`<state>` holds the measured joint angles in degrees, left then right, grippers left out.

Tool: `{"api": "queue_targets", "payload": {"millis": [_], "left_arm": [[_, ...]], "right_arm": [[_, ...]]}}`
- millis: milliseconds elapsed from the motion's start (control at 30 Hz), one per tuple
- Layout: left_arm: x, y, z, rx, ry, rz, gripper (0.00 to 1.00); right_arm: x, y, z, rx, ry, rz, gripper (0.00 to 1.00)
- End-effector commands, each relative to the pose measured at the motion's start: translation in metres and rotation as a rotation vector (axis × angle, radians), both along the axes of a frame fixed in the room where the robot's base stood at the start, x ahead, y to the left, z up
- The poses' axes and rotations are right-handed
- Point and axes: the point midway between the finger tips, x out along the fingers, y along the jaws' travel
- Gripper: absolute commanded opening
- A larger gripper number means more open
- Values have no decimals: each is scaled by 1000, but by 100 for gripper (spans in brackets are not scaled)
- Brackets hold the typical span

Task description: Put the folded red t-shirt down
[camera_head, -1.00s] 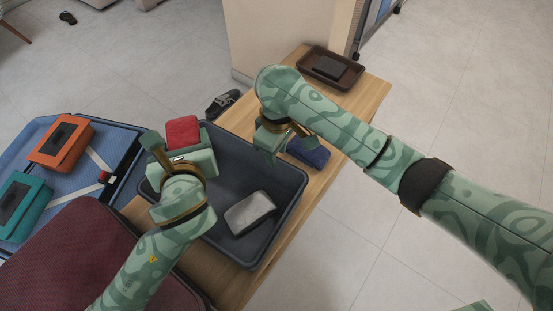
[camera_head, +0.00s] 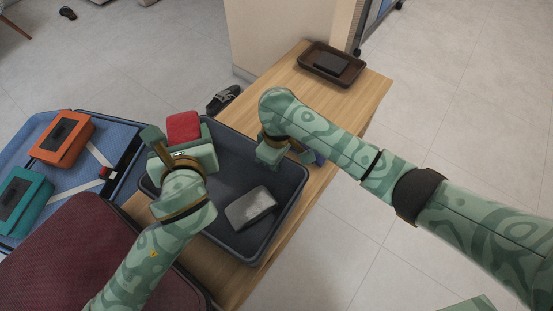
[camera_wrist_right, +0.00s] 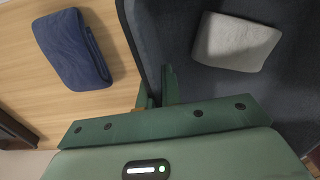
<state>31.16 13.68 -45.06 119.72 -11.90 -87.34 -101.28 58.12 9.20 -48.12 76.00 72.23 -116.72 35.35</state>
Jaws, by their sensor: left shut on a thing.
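The folded red t-shirt (camera_head: 184,126) is in the jaws of my left gripper (camera_head: 181,143), which is shut on it. The gripper holds it over the far left end of the dark laundry tub (camera_head: 290,207). The shirt's underside is hidden, so I cannot tell whether it touches the tub. My right gripper (camera_head: 284,154) is over the tub's right rim, with no cloth visible in it. In the right wrist view its fingers (camera_wrist_right: 157,95) show beside that rim, but their opening is unclear.
A folded grey cloth (camera_head: 250,207) lies in the tub. A folded blue cloth (camera_wrist_right: 72,48) lies on the wooden bench (camera_head: 375,88) beside it. A brown tray (camera_head: 309,59) stands at the bench's far end. An open suitcase (camera_head: 97,185) with orange and teal bundles is at left.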

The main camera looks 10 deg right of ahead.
Motion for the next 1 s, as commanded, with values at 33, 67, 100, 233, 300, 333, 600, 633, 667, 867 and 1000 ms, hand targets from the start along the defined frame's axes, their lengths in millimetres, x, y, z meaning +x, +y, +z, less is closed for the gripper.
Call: {"api": "queue_targets", "payload": {"millis": [33,67,100,233,300,333,600,633,667,867,1000], "left_arm": [[2,3,1,0,0,-5,40],[5,7,3,2,0,-14,40],[11,13,5,3,1,-32,40],[20,23,11,3,-1,-75,40],[20,23,11,2,0,-79,40],[20,23,10,2,0,-78,40],[20,23,-39,6,3,-76,40],[20,23,-43,4,2,-76,40],[20,23,-46,4,1,-75,40],[19,23,-75,4,3,-75,40],[20,23,-89,3,0,-76,40]], "right_arm": [[0,0,0,0,0,0,0],[0,0,0,0,0,0,0],[0,0,0,0,0,0,0],[0,0,0,0,0,0,0],[0,0,0,0,0,0,0],[0,0,0,0,0,0,0],[0,0,0,1,-1,0,0],[0,0,0,1,-1,0,0],[0,0,0,1,-1,0,0],[0,0,1,1,-1,0,0],[0,0,1,1,-1,0,0]]}}
